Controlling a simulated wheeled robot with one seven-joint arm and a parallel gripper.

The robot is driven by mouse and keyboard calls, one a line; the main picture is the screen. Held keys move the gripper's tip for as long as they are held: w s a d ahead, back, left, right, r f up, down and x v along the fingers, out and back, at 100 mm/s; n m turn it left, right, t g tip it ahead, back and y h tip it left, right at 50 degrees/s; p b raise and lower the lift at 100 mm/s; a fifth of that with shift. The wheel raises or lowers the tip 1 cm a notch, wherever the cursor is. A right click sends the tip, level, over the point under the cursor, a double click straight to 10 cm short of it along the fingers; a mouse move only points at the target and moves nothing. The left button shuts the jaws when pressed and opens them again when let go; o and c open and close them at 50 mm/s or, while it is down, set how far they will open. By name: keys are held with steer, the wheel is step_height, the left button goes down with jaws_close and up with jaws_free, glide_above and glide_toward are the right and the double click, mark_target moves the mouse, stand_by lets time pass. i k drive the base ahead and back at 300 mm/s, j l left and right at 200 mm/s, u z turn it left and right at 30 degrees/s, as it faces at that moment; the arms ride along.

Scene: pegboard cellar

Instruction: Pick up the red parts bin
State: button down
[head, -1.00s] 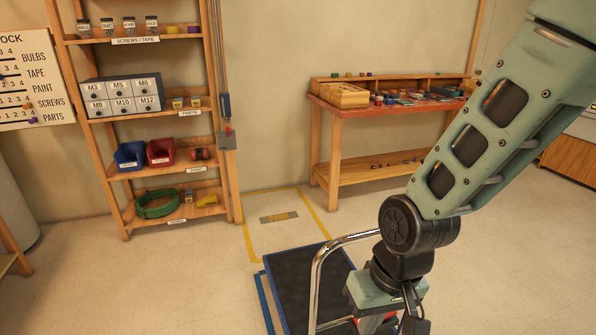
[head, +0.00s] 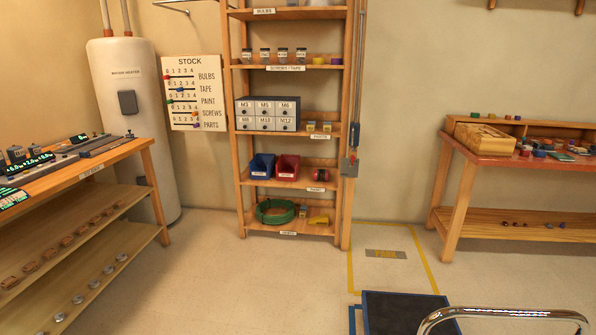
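The red parts bin (head: 287,168) stands on a middle-low shelf of the wooden shelving unit (head: 240,150) against the back wall. A blue bin (head: 262,166) is close beside it on the left, and a small dark red item (head: 321,175) lies to its right. The bin's open front faces me; its contents are too small to tell. My gripper is not in view now.
A green coil (head: 276,211) lies on the shelf below; a grey drawer cabinet (head: 267,114) stands above. A dark platform (head: 405,312) with a chrome rail (head: 500,312) is at front right. A bench (head: 100,163) stands left. Floor before the shelves is clear.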

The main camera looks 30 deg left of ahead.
mark_target(288, 166)
steer(key=i+j+u, duration=0.3)
steer(key=j+u, duration=0.15)
steer(key=i+j+u, duration=0.6)
steer(key=i+u, duration=0.65)
steer(key=i, duration=1)
steer(key=i+z, duration=0.1)
steer(key=i, duration=0.45)
steer(key=i+j, duration=0.15)
steer(key=i, duration=0.4)
steer(key=i+z, duration=0.15)
steer(key=i, duration=0.4)
steer(key=i+j+z, duration=0.25)
steer(key=i+z, duration=0.25)
steer(key=i+j+z, duration=0.45)
steer(key=i+j, duration=0.05)
steer(key=i, duration=0.05)
